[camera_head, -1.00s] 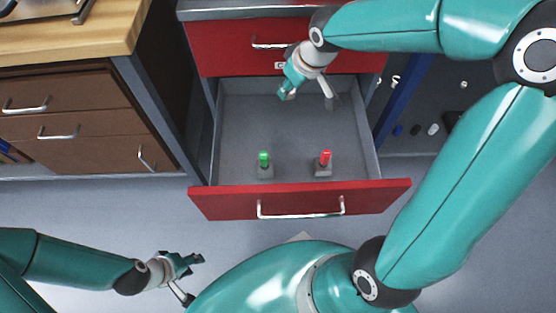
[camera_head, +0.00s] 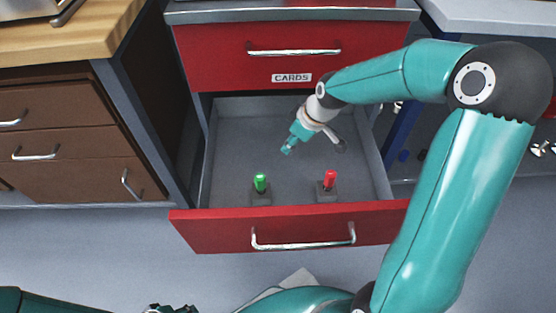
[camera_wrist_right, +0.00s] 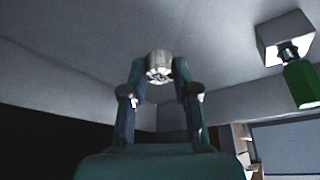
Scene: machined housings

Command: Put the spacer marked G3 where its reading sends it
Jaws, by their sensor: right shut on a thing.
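My right gripper (camera_head: 289,148) reaches down into the open red drawer (camera_head: 290,232), above its grey floor and behind the two posts. In the right wrist view the gripper (camera_wrist_right: 158,80) is shut on a short silvery metal cylinder (camera_wrist_right: 158,64), likely the spacer; no G3 mark can be read. A green post (camera_head: 260,182) on a grey base stands at left in the drawer; a green post also shows in the wrist view (camera_wrist_right: 300,83). A red post (camera_head: 329,180) on a similar base stands to its right. My left gripper (camera_head: 172,308) is mostly cut off at the bottom edge.
A shut red drawer (camera_head: 240,60) labelled CARDS is directly above the open one. Brown drawers (camera_head: 70,150) under a wooden top stand at left. A blue upright and a shelf with small parts are at right. The open drawer's floor is clear behind the posts.

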